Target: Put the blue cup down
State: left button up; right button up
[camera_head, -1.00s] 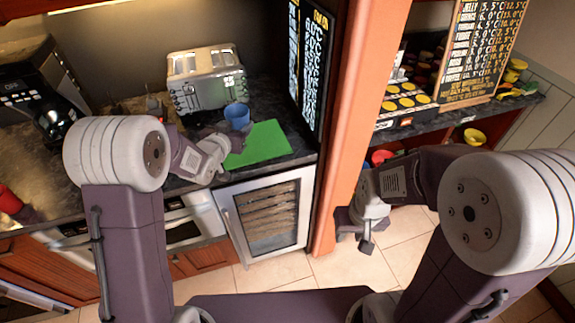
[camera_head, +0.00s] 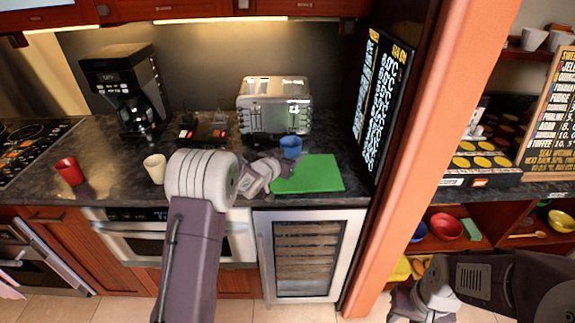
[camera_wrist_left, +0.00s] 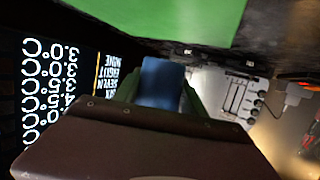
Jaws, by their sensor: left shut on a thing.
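The blue cup (camera_head: 290,146) is upright at the back left corner of the green board (camera_head: 322,174), in front of the toaster. My left gripper (camera_head: 282,163) is shut on the cup, partly hiding its lower part. Whether the cup's base touches anything I cannot tell. In the left wrist view the cup (camera_wrist_left: 162,80) sits between the two fingers, with the green board (camera_wrist_left: 150,22) at the top of the picture. My right gripper (camera_head: 408,306) is low at the bottom right, and its jaws are too unclear to read.
A silver toaster (camera_head: 273,106) stands close behind the cup. A black coffee maker (camera_head: 125,92), a cream cup (camera_head: 155,168) and a red cup (camera_head: 69,171) are further left on the dark counter. An orange post (camera_head: 430,130) stands right of the board, which is bare.

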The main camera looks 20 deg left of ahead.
pick_arm(q)
jog(key=shift+w+a+f, duration=0.55)
jog(key=shift+w+a, duration=0.05)
jog(key=shift+w, duration=0.15)
jog(key=shift+w+a+f, duration=0.15)
jog(key=shift+w+f, duration=0.05)
jog(key=shift+w, duration=0.05)
notch_tip(320, 180, down, 4)
jog(key=shift+f, duration=0.1)
jog(key=shift+f, duration=0.1)
jog(key=o, duration=1.4)
